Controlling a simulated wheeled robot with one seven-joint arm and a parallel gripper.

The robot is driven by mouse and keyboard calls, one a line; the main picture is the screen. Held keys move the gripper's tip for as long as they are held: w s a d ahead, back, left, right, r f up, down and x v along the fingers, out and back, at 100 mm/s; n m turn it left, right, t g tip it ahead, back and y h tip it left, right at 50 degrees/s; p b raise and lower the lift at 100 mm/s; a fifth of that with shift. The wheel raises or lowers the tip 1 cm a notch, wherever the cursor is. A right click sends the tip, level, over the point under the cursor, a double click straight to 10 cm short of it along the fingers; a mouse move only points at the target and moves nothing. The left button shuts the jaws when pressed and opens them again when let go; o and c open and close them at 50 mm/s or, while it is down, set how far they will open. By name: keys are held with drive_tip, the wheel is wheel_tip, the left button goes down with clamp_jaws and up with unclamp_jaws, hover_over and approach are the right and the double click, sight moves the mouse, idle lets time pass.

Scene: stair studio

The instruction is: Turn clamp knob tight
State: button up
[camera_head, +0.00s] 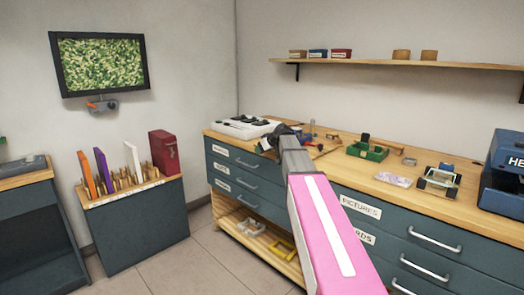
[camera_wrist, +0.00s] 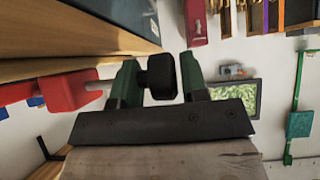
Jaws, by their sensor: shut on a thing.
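The black clamp knob (camera_wrist: 160,77) sits between the two dark green fingers of my gripper (camera_wrist: 160,82) in the wrist view. My gripper is shut on it. A pale metal shaft (camera_wrist: 96,86) runs left from the knob into a red clamp body (camera_wrist: 68,91). The left finger partly covers the shaft. In the head view my gripper (camera_head: 272,138) is over the left part of the workbench top, and my arm hides much of that spot. I cannot make out the knob there.
The wooden workbench (camera_head: 395,196) has dark drawers below. A white device (camera_head: 245,126) lies left of my gripper. A green tray (camera_head: 368,152) and a small metal fixture (camera_head: 438,178) stand to the right. A blue case (camera_head: 506,170) is at the far right.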

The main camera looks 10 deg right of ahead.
drive_tip(key=t+y, duration=0.1)
drive_tip(key=s+t+y, duration=0.1)
drive_tip(key=shift+a+f+t+y, duration=0.25)
drive_tip(key=shift+t+y, duration=0.05)
drive_tip(key=shift+w+t+y, duration=0.1)
drive_tip(key=shift+t+y, duration=0.9)
drive_tip(key=shift+t, duration=0.4)
drive_tip(key=shift+r, duration=0.1)
drive_tip(key=o, duration=0.6)
drive_tip(key=shift+o, duration=0.2)
drive_tip(key=shift+w+d, duration=0.1)
drive_tip(key=shift+w, duration=0.1)
drive_tip(key=v, duration=1)
drive_tip(key=shift+s+d, duration=0.2)
drive_tip(key=shift+s, duration=0.15)
